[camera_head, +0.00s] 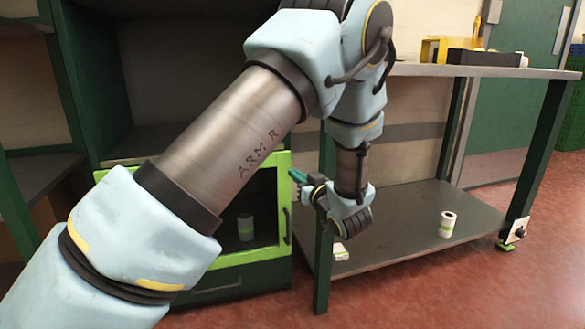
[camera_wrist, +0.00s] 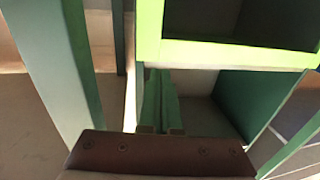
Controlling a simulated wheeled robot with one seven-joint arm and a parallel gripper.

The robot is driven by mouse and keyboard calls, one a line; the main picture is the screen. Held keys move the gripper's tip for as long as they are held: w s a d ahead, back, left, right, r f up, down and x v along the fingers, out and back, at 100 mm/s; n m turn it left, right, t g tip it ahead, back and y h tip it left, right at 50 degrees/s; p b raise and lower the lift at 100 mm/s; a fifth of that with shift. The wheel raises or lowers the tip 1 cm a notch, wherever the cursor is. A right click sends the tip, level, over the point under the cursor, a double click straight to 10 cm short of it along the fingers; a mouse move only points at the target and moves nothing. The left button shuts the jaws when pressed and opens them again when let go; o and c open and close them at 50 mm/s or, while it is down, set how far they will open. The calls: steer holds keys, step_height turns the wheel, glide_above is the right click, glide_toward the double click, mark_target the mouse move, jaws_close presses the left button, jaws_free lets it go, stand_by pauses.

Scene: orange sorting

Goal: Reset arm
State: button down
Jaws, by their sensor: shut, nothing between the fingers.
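My arm crosses the head view from the lower left, bends at the top and hangs down in front of the workbench. My gripper (camera_head: 297,176) is at its lower end, with teal-green fingers pointing left towards the light-green cabinet frame. The fingers also show in the wrist view (camera_wrist: 159,100), close together and shut, with nothing between them. A dark brown part of my gripper fills the bottom of that view. My arm hides part of the cabinet and the bench's left side.
A light-green framed cabinet (camera_head: 284,205) stands behind my arm, with a white-and-green can (camera_head: 245,228) inside. The workbench (camera_head: 420,70) bears a black tray (camera_head: 485,58) and a yellow item (camera_head: 436,48). Its lower shelf (camera_head: 400,215) holds another can (camera_head: 447,224) and a small white item (camera_head: 340,252). Red floor is clear at right.

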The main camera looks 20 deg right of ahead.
steer(key=s, duration=0.4)
steer(key=w+a+f+m+g+h, duration=0.15)
steer(key=w+a+g, duration=0.25)
steer(key=a, duration=0.4)
steer(key=w+a+n+g+h, duration=0.1)
steer(key=w+a+g+h, duration=0.1)
steer(key=w+a+g, duration=0.35)
steer(key=s+a+r+m+g+y+p, duration=0.1)
steer(key=s+a+g, duration=0.2)
steer(key=s+a, duration=0.75)
steer(key=s+a+r+g+y+p, duration=0.1)
steer(key=s+a+g, duration=0.3)
steer(key=s+a, duration=0.7)
step_height(320, 180, up, 36)
steer(key=w+a+p, duration=0.2)
steer(key=w+p, duration=0.1)
steer(key=p, duration=3.3)
steer(key=shift+a+f, duration=0.2)
steer(key=shift+a, duration=0.05)
